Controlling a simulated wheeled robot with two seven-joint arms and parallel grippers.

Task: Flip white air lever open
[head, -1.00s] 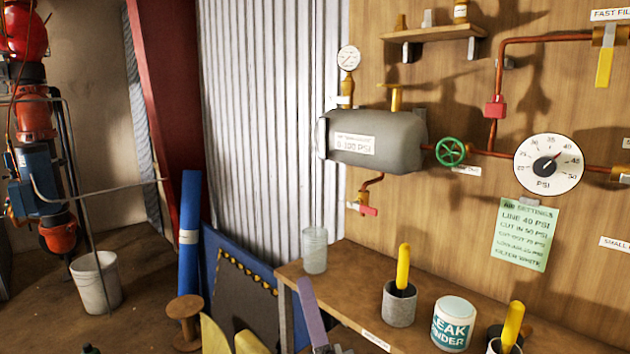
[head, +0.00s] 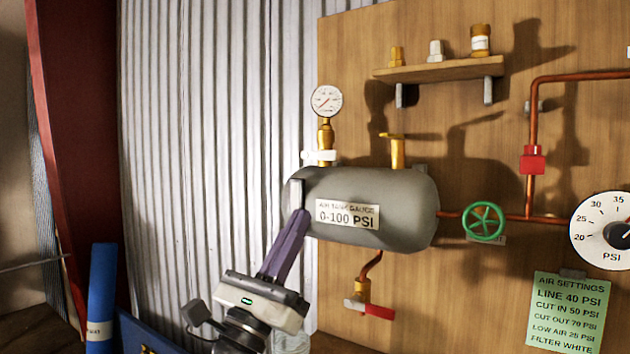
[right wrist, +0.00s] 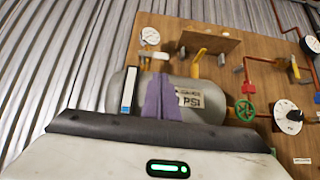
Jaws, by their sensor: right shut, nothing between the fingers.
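The white lever (head: 318,156) sits on the brass stem below the round gauge (head: 327,101), at the upper left of the grey air tank (head: 400,205). It lies roughly level across the stem. In the right wrist view, a small white part that looks like the lever (right wrist: 146,58) shows above the tank. My right gripper (head: 301,216) has purple fingers, shut and empty. It reaches up from below, its tips in front of the tank's left end, below the lever and apart from it. The fingers also show in the right wrist view (right wrist: 160,82). My left gripper is out of view.
A brass valve (head: 396,150) stands on the tank's top. A red-handled drain valve (head: 370,308) hangs below it. A green handwheel (head: 484,221) and copper pipe are to the right. A shelf (head: 435,70) with small fittings is above. Corrugated wall (head: 215,120) lies left.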

